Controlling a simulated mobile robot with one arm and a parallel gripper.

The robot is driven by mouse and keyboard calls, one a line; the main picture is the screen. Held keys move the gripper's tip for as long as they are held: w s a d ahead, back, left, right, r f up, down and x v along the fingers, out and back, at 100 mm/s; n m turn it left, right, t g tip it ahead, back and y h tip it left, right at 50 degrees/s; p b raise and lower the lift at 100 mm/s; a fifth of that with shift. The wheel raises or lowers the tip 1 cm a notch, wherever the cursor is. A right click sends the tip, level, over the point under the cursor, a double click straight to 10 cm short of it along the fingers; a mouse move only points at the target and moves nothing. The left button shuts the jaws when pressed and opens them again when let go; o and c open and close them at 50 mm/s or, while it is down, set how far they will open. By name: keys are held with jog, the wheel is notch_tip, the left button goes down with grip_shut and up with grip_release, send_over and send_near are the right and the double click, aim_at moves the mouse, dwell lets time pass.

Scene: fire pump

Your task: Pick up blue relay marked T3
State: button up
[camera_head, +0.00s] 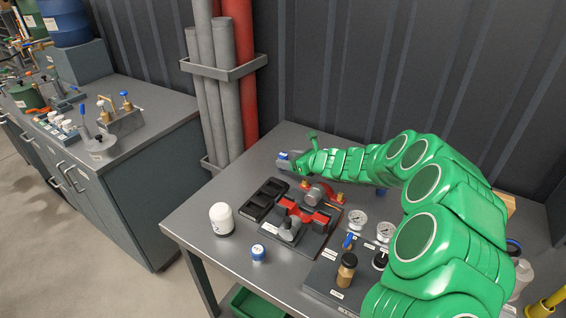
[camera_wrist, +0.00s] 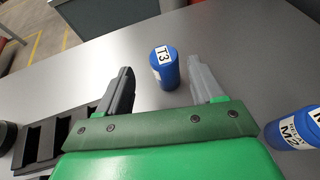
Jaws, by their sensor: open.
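The blue relay marked T3 (camera_wrist: 165,70) stands upright on the grey table in the wrist view. Its white label is on top and runs onto its side. My gripper (camera_wrist: 160,68) is open, with one finger on each side of the relay. Clear gaps show between the relay and both fingers, and the relay sits near the fingertips. In the head view my gripper (camera_head: 289,160) is at the table's far left part. A small blue patch shows at its tip there, too small to read.
Another blue relay, marked M2 (camera_wrist: 294,129), stands right of my gripper in the wrist view. A black slotted tray (camera_wrist: 40,145) lies at left. Grey pipes (camera_head: 224,75) rise behind the table.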

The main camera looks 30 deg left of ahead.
aim_at(283, 154)
jog(key=shift+w+x, duration=0.15)
jog(key=shift+x, duration=0.95)
jog(key=shift+w+x, duration=0.2)
jog(key=shift+x, duration=1.7)
jog(key=c, duration=1.1)
jog(key=shift+r, duration=0.1)
jog(key=shift+r, duration=0.55)
jog(key=s+d+r, duration=0.3)
jog(key=r, duration=0.1)
jog(key=s+d+r, duration=0.3)
jog(key=s, duration=0.1)
jog(key=s+d+r, duration=0.3)
jog(key=r, duration=0.1)
jog(key=shift+s+d+r, duration=0.2)
jog(key=shift+s+r, duration=0.05)
jog(key=shift+r, duration=0.1)
